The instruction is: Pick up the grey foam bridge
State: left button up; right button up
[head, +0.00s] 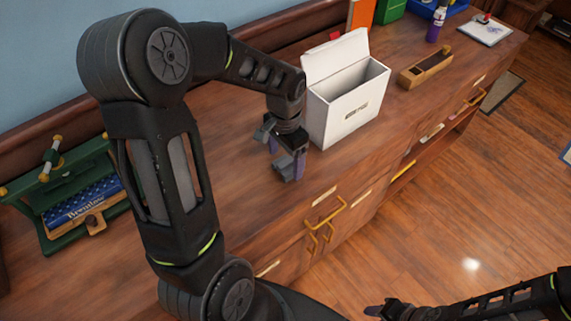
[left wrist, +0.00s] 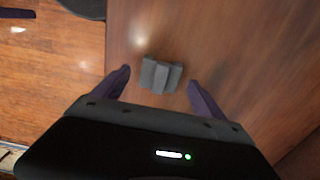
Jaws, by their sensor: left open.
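The grey foam bridge (left wrist: 161,75) lies on the brown wooden cabinet top in the left wrist view, between and just beyond the fingertips. My left gripper (left wrist: 157,82) is open, with one dark finger on each side of the bridge and a gap to both. In the head view my left gripper (head: 283,153) points down at the cabinet top in front of the white box. A small grey shape low between its fingers there appears to be the bridge, partly hidden. My right gripper (head: 385,309) is at the bottom edge, over the floor, and its jaws are unclear.
An open white box (head: 345,110) stands close to the right of my left gripper. A green rack (head: 75,195) with a blue book stands at left. The cabinet's front edge is near.

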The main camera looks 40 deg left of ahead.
aim_at(286, 162)
pick_arm(q)
notch_tip(286, 162, down, 2)
jog(key=shift+c, duration=0.5)
jog(key=c, duration=1.3)
jog(key=shift+r, duration=0.15)
notch_tip(286, 162, up, 10)
jog(key=shift+f+b, duration=0.1)
jog(key=shift+b, duration=0.25)
